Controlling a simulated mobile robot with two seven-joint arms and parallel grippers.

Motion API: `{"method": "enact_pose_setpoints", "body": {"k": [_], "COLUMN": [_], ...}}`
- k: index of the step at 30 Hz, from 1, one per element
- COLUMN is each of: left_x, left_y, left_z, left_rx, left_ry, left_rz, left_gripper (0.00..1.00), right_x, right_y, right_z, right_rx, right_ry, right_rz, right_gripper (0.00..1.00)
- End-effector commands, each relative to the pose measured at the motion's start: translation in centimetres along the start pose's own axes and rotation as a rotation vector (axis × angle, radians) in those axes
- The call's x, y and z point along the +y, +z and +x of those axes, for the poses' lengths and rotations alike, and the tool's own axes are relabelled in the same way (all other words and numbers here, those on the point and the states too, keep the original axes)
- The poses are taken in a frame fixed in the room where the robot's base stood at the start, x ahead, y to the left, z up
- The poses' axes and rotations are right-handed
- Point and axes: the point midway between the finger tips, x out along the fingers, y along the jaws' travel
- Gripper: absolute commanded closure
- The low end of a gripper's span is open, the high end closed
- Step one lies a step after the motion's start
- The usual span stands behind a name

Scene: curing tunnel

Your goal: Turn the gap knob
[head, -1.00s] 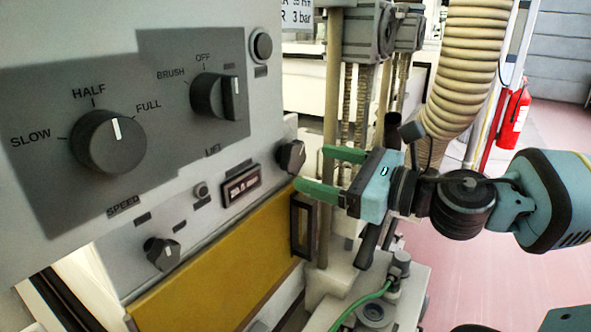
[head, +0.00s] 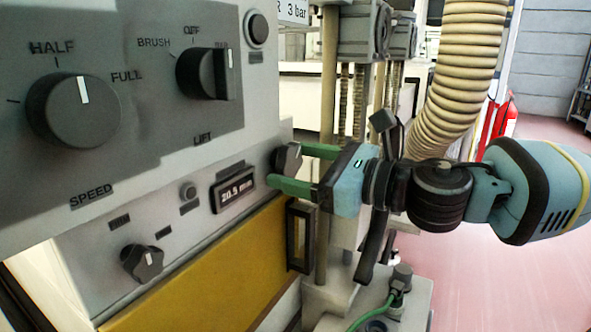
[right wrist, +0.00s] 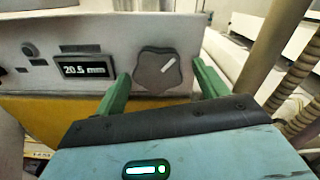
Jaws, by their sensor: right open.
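The gap knob (head: 288,160) is a dark grey lobed knob on the right end of the panel's lower strip, beside a small display (head: 234,189) reading 20.5 mm. In the right wrist view the knob (right wrist: 158,69) has a white line pointing up and to the right. My right gripper (head: 290,168) is open, its green fingers pointing at the panel. In the right wrist view the fingers (right wrist: 158,82) stand on either side of the knob, one left and one right. I cannot tell whether they touch it. My left gripper is not in view.
A small knob (head: 142,262) sits lower left. A yellow panel (head: 215,272) with a black handle (head: 300,236) is below. A ribbed hose (head: 462,85) hangs behind my right arm.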

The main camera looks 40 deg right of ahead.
Motion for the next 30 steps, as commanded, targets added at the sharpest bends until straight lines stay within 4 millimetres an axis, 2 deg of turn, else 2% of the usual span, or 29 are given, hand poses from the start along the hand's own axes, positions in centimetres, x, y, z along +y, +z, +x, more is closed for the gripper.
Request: {"method": "enact_pose_setpoints", "body": {"k": [17, 27, 30], "left_x": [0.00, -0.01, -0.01], "left_y": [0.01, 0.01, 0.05], "left_z": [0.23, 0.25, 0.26], "left_rx": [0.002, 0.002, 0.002], "left_ry": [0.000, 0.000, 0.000], "left_rz": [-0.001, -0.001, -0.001], "left_gripper": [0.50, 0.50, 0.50], "right_x": [0.08, 0.08, 0.09], "right_y": [0.09, 0.07, 0.07], "right_z": [0.57, 0.57, 0.57], "right_rx": [-0.002, -0.002, -0.002], "right_ry": [0.001, 0.001, 0.002], "right_rz": [0.002, 0.002, 0.003], "right_gripper": [0.27, 0.70, 0.72]}}
